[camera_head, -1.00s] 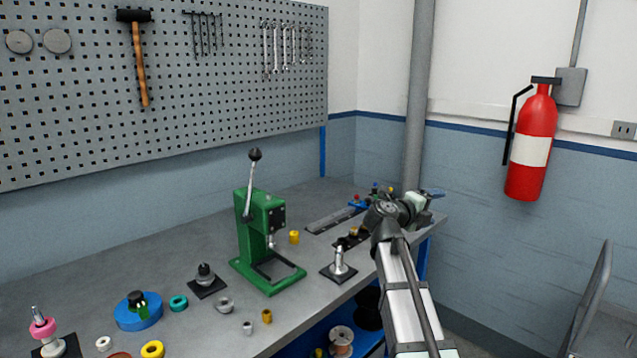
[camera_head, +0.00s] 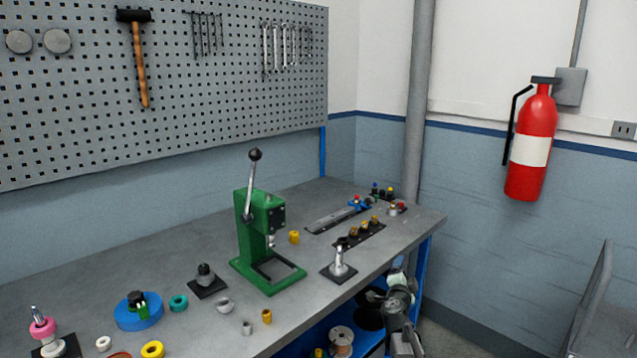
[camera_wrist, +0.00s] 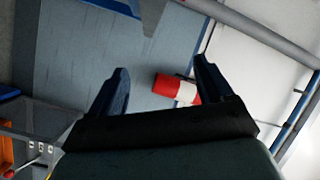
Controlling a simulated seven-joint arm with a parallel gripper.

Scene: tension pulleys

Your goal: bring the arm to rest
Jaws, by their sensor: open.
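My gripper (camera_wrist: 161,66) shows in the wrist view with its two dark fingers apart and nothing between them that it holds. Beyond the fingers lie the wall, the floor and the distant red fire extinguisher (camera_wrist: 176,88). In the head view my arm is low at the front right of the bench, below the bench top's edge, beside the blue legs. The fingers cannot be made out clearly there.
The grey workbench (camera_head: 200,262) carries a green press (camera_head: 252,235), a metal post on a black base (camera_head: 339,265), a black strip with brass parts (camera_head: 360,235), and a blue round holder (camera_head: 138,312). A grey rail (camera_head: 592,305) stands at the right. Floor between is clear.

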